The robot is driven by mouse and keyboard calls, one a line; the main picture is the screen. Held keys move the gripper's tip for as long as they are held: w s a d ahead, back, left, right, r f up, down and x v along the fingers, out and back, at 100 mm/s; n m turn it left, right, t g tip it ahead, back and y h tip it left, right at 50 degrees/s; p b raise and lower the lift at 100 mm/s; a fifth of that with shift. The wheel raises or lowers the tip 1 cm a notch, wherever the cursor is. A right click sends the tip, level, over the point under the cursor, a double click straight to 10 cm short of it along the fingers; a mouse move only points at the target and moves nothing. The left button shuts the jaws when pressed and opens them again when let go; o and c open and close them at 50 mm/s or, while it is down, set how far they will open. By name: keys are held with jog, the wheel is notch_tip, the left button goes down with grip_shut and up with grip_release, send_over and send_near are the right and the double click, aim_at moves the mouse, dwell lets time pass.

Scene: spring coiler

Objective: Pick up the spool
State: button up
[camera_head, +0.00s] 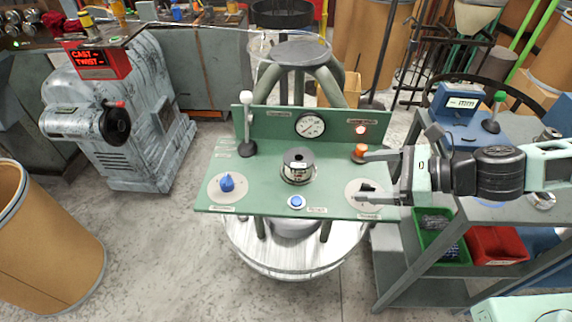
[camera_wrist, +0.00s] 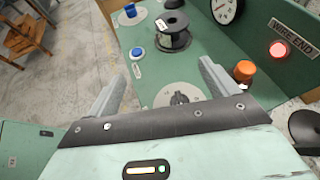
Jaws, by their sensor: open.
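The spool (camera_head: 299,166) is a small dark and silver reel with a small white label. It stands upright at the middle of the green panel (camera_head: 255,190). In the wrist view the spool (camera_wrist: 174,32) shows near the top, beyond the fingertips, with a dark core between two flanges. My gripper (camera_head: 368,176) reaches in from the right, over the right end of the panel. Its fingers are apart with nothing between them. In the wrist view my gripper (camera_wrist: 163,80) is open and the spool is outside the fingers.
Around the spool are a blue button (camera_head: 297,202), a blue knob (camera_head: 227,183), a lever (camera_head: 246,120), a gauge (camera_head: 310,125) and an orange button (camera_head: 360,152). A dial (camera_wrist: 180,98) lies between my fingers' lines. A grey cart (camera_head: 415,260) stands right.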

aim_at(312, 165)
jog(key=shift+w+d+r+m+t, duration=0.15)
jog(key=shift+w+r+m+t, duration=0.3)
jog(key=shift+w+m+t, duration=0.3)
jog(key=p+x, duration=0.1)
jog(key=x, duration=1)
jog(key=shift+s, duration=0.15)
jog(key=shift+g, duration=0.25)
jog(key=shift+f+p+x, duration=0.1)
jog(key=shift+p+x, duration=0.4)
jog(key=shift+x, duration=1.05)
jog(key=shift+f+p+x, duration=0.15)
jog(key=shift+p+x, duration=0.3)
jog(key=shift+x, duration=1.1)
jog(key=shift+d, duration=0.15)
jog(key=shift+c, duration=0.4)
jog(key=c, duration=1.1)
